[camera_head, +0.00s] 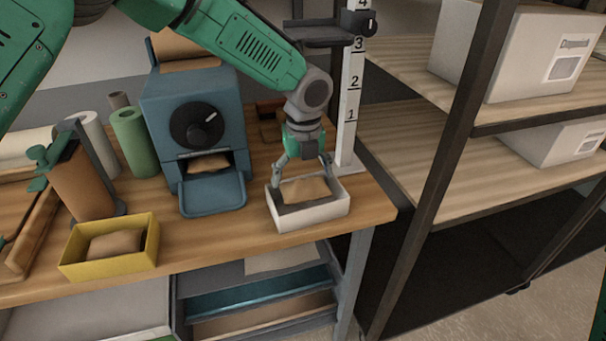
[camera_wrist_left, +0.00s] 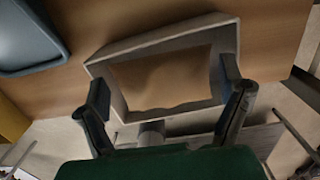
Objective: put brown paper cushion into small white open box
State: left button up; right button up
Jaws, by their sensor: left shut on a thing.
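The small white open box (camera_head: 313,213) stands on the workbench near its right end; it also shows in the left wrist view (camera_wrist_left: 223,40). A brown paper cushion (camera_head: 306,189) is inside the box's opening, and in the left wrist view (camera_wrist_left: 165,78) it fills most of it. My left gripper (camera_head: 304,182) points down at the box, with a finger at each end of the cushion, and is shut on it. Whether the cushion touches the box floor cannot be told. My right gripper is not in view.
A yellow box (camera_head: 110,262) with another brown cushion (camera_head: 116,243) stands at the left front. The blue machine (camera_head: 196,125) has brown paper in its outlet. A numbered white post (camera_head: 351,100) stands behind the white box. Shelving (camera_head: 440,175) is at the right.

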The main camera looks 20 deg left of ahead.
aim_at(306, 180)
pick_arm(q)
jog(key=shift+s+d, duration=0.1)
jog(key=shift+d, duration=0.25)
jog(key=shift+f, duration=0.5)
jog(key=o, duration=0.7)
jog(key=shift+a, duration=0.25)
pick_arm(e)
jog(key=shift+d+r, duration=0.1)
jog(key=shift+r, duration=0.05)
pick_arm(q)
jog(key=shift+r, duration=0.55)
notch_tip(306, 180, up, 12)
jog(key=shift+s+d, duration=0.3)
jog(key=shift+d, duration=0.1)
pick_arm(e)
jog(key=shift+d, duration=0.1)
